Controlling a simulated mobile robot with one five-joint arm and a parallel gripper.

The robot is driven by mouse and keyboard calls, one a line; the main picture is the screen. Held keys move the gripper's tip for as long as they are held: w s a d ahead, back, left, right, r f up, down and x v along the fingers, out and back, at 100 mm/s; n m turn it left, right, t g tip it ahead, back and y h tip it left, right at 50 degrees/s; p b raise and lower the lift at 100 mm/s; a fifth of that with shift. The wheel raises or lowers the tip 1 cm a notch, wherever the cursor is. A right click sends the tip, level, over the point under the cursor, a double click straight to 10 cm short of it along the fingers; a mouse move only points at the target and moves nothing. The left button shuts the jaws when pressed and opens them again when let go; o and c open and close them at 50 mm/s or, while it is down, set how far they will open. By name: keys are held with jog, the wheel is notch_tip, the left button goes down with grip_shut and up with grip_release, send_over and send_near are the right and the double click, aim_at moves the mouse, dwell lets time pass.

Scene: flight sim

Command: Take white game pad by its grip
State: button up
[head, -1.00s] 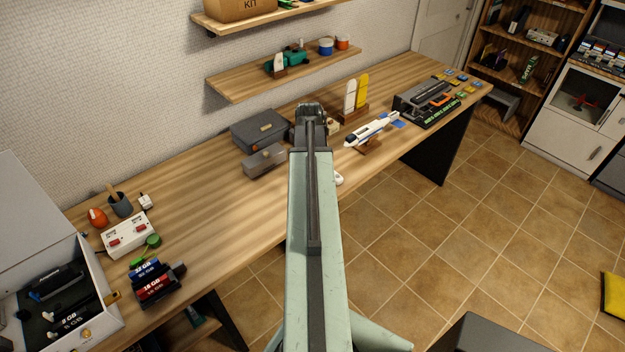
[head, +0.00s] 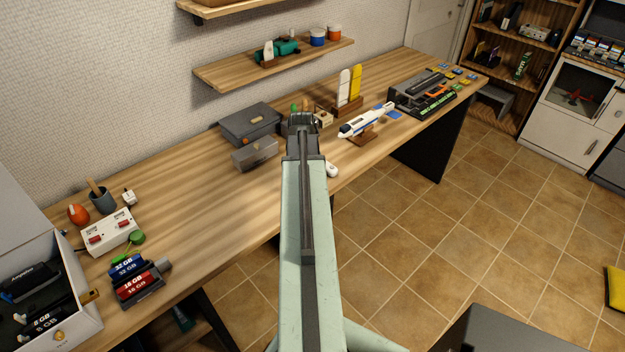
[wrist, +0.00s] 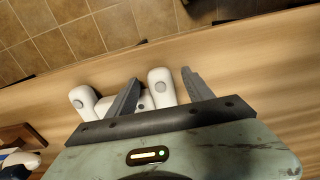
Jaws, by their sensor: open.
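The white game pad (wrist: 83,100) lies on the wooden desk in the wrist view, its two rounded grips pointing towards the desk's edge. My gripper (wrist: 160,76) is open, with its two dark fingers on either side of the pad's right-hand grip (wrist: 161,86). I cannot tell whether either finger touches it. The pad's middle is partly hidden behind the left finger and the gripper body. In the head view a small white part of the pad (head: 331,170) shows at the desk's front edge, right of my arm, which hides the rest.
A dark grey case (head: 250,124) and a smaller grey box (head: 255,153) stand left of my gripper. A white model craft (head: 366,121) on a wooden stand is to the right, and it shows at the wrist view's lower left. The desk's left middle is clear.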

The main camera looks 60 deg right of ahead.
jog(key=shift+r, duration=0.1)
grip_shut()
jog(key=shift+r, duration=0.1)
